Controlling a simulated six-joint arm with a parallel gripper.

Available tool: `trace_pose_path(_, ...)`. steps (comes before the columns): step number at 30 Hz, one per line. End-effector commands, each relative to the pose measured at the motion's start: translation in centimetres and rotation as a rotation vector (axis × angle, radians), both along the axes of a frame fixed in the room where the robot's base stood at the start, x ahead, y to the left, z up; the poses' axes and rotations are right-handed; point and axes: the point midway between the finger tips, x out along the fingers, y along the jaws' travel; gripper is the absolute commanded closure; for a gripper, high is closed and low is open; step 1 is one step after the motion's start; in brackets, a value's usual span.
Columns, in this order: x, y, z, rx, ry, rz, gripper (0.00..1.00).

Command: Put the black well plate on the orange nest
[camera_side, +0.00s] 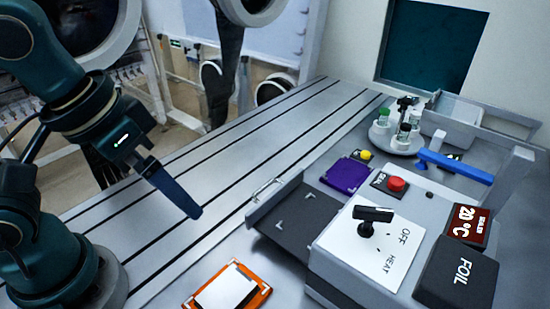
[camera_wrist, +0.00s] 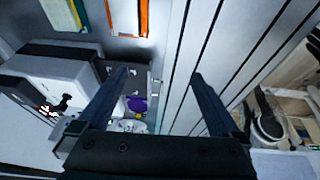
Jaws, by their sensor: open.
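The orange nest (camera_side: 264,292) lies on the bench at the bottom of the side view, with a pale slab inside its frame. I cannot tell whether the slab is a plate or part of the nest. The nest also shows at the top of the wrist view (camera_wrist: 144,18), cut by the edge. I cannot make out a black well plate in either view. My gripper (camera_wrist: 160,76) is open, its two dark fingers wide apart with nothing between them. In the side view it hangs above the slotted bench, left of the nest and apart from it.
A heat sealer (camera_side: 350,245) with a black knob stands right, its dark marked tray (camera_side: 298,222) out front. A purple block (camera_side: 346,176), a red button (camera_side: 397,184) and a round vial rack (camera_side: 395,138) lie behind. A teal-edged frame (camera_wrist: 79,14) shows in the wrist view. The slotted bench (camera_side: 240,160) is clear.

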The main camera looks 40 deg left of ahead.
Motion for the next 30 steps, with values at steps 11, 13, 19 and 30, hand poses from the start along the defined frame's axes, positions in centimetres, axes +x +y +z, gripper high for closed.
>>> trace_pose_path(11,-0.3,4.4,0.1,0.065,-0.150,0.014,0.00)
trace_pose_path(13,-0.3,4.4,0.1,0.066,-0.150,0.012,0.00)
trace_pose_path(19,-0.3,4.4,0.2,0.065,-0.150,0.012,0.00)
trace_pose_path(30,-0.3,4.3,0.2,0.065,-0.149,0.012,0.00)
